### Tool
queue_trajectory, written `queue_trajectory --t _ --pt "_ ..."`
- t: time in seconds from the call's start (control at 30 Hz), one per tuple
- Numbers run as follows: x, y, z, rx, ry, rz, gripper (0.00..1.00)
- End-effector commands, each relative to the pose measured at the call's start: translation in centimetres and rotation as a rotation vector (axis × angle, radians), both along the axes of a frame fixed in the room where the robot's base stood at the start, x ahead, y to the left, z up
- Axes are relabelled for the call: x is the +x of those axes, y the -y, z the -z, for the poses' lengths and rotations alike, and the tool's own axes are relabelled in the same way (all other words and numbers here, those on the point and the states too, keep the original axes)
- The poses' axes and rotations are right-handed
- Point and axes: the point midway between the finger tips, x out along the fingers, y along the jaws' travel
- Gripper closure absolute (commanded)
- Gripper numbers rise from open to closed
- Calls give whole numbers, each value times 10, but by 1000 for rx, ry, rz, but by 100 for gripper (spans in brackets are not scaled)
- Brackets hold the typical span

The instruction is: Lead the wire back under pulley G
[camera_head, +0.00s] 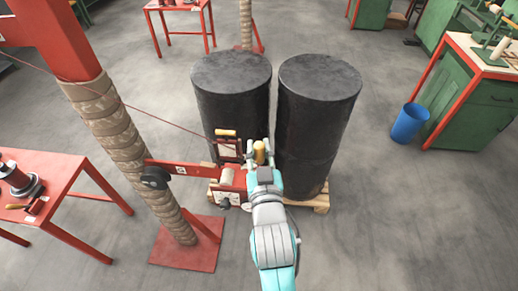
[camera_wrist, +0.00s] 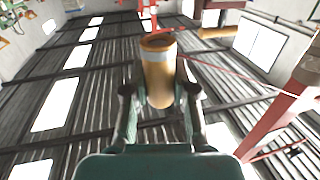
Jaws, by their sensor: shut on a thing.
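My gripper (camera_head: 261,157) is shut on a yellow-brown cylindrical handle (camera_head: 259,148), near the right end of a red bracket. The wrist view shows this handle (camera_wrist: 158,75) upright between both fingertips (camera_wrist: 158,92). A thin dark red wire (camera_head: 130,112) runs from the upper left, past the wrapped post, down toward the bracket near my gripper. In the wrist view the wire (camera_wrist: 235,76) stretches from behind the handle to the right. A black pulley wheel (camera_head: 155,177) sits at the bracket's left end by the post. No pulley letter is legible, so I cannot tell which is G.
The red bracket (camera_head: 205,171) extends right from the wrapped post (camera_head: 125,140). Two black drums (camera_head: 232,90) (camera_head: 318,110) stand on a pallet (camera_head: 321,204) close behind my gripper. A red table (camera_head: 75,170) is at left. Floor at right is clear, beside a blue bin (camera_head: 409,123).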

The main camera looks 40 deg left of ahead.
Motion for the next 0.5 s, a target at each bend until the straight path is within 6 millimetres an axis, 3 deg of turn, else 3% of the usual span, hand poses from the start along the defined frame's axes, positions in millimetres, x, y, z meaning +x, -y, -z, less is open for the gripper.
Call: queue_trajectory --t 0.5 --pt "-1 -2 0 -4 -1 187 100"
